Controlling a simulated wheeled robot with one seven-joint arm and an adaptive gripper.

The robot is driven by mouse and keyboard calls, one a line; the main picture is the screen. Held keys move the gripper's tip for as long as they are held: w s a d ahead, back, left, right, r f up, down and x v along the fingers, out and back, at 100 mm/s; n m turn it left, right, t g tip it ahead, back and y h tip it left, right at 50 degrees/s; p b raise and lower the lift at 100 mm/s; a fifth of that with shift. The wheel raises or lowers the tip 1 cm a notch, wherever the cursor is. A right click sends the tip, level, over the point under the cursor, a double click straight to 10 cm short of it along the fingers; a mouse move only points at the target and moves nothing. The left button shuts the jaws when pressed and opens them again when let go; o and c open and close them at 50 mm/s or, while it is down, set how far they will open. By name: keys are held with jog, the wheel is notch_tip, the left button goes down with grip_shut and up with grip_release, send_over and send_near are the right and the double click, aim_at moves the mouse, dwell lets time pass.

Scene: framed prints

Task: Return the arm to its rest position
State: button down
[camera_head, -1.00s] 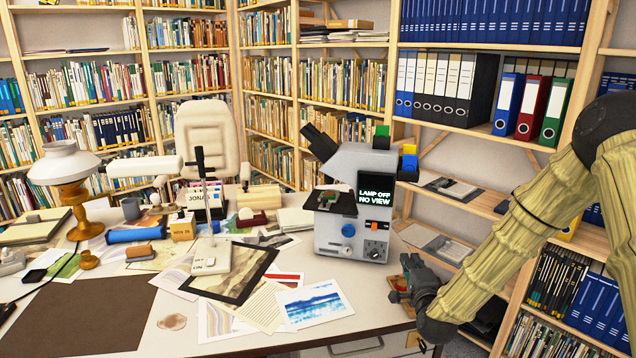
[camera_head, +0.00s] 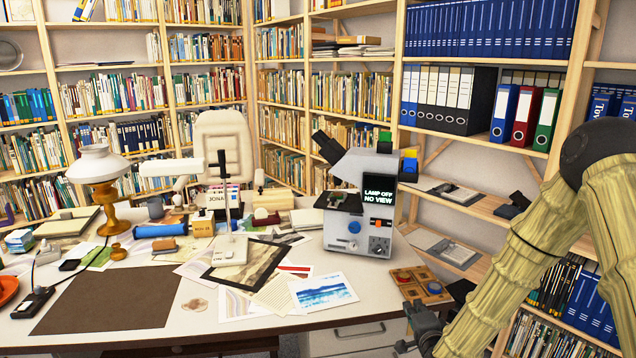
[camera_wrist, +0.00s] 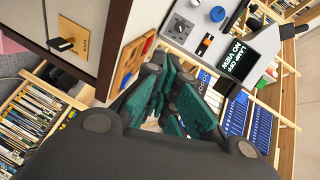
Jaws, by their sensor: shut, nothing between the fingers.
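My arm (camera_head: 530,250) comes in from the right of the head view in a pale ribbed sleeve. My gripper (camera_head: 422,325) hangs low at the desk's right front corner, in front of the drawers. In the wrist view its dark green fingers (camera_wrist: 172,98) are together with nothing held between them. The gripper is below and beside a wooden board with coloured round pieces (camera_head: 420,286), which also shows in the wrist view (camera_wrist: 134,62). I cannot tell the exact gap to the desk edge.
A microscope (camera_head: 357,205) reading "LAMP OFF NO VIEW" stands on the desk (camera_head: 190,325). Prints (camera_head: 322,291), a white stand (camera_head: 229,249) and a lamp (camera_head: 98,165) lie left. Shelves with binders (camera_head: 520,118) rise behind my arm.

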jog(key=s+a+f+n+g+y+p, duration=0.15)
jog(key=s+f+n+g, duration=0.25)
jog(key=s+f, duration=0.65)
jog(key=s+a+f+n+g+h, duration=0.1)
jog(key=s+a+f+n+g, duration=0.25)
jog(key=s+f, duration=0.65)
jog(key=s+f+n+g+p, duration=0.1)
jog(key=s+n+g, duration=0.3)
jog(key=s, duration=1)
jog(key=s+d+f+n+g+p, duration=0.1)
jog(key=s+f+n+g, duration=0.2)
jog(key=s, duration=1.1)
jog(key=shift+s+d+f+n+g, duration=0.3)
jog(key=shift+n+g, duration=0.15)
jog(key=shift+g, duration=0.1)
